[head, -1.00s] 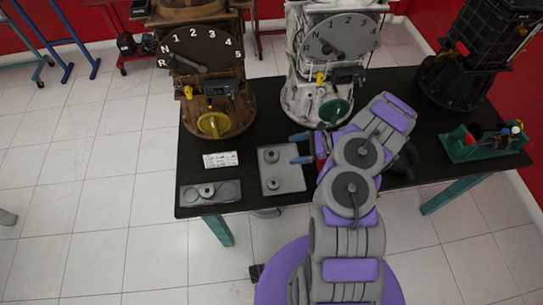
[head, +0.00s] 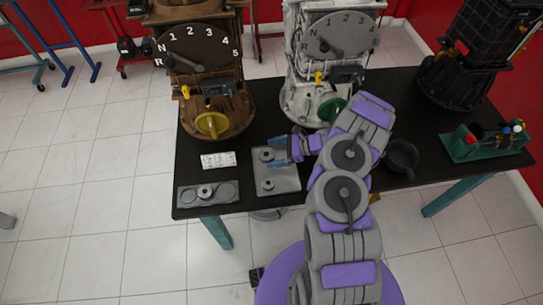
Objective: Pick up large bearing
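A grey plate (head: 284,182) lies on the black table and holds two round grey parts. The upper, larger round part (head: 265,154) looks like the large bearing. A smaller round part (head: 267,184) sits below it on the same plate. My gripper (head: 278,151), with blue fingers, reaches in from the right at the upper part of the plate. Its fingers look apart, with their tips at the right side of the larger round part. Whether they touch it cannot be told. My arm hides part of the table to the right.
A second grey plate (head: 228,203) with round parts lies at the table's front left, near a white label (head: 218,160). Brown (head: 213,92) and white (head: 300,100) engine trainers stand behind. A dark round pan-like object (head: 402,155) and a green stand (head: 460,150) are at right.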

